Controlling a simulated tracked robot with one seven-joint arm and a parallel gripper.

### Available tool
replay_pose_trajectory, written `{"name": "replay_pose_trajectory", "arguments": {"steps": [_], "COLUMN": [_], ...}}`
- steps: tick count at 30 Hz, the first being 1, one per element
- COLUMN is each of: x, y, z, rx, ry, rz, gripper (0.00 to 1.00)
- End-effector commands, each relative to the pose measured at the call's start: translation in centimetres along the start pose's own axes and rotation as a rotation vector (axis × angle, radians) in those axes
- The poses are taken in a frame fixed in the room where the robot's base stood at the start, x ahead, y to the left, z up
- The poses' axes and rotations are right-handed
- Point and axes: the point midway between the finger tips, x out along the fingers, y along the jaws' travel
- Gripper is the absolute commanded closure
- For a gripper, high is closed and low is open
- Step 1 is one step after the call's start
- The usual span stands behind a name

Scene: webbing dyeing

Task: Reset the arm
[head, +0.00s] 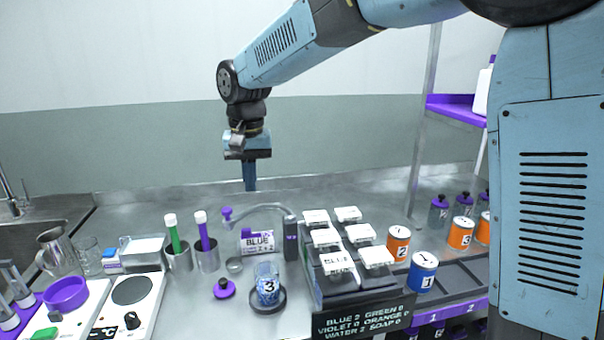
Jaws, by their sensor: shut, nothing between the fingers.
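My gripper (250,184) hangs from my blue arm above the back of the metal counter, left of the picture's middle. It points straight down, and its fingers are together with nothing between them.
A glass marked 3 (268,287) stands on a dark round base. Right of it are white-topped blocks (326,238) and cans (397,245). Metal cups (179,258) with green and purple sticks, a hotplate (132,291) and a sink are left.

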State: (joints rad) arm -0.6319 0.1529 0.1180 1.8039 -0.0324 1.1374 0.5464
Motion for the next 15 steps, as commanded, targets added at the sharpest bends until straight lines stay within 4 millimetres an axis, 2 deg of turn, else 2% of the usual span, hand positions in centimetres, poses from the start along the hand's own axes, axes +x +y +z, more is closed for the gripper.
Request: {"name": "replay_pose_trajectory", "arguments": {"steps": [1,3,8,15], "x": [-1.0,-2.1,-3.9,-5.8], "y": [2.2,4.8,10.5,18.0], "z": [0.4,1.0,3.0,7.2], "rx": [0.015,0.027,0.051,0.090], "ry": [0.021,0.045,0.099,0.182], "rz": [-0.005,-0.010,-0.016,-0.015], "gripper": [1.00,1.00,1.00,1.00]}}
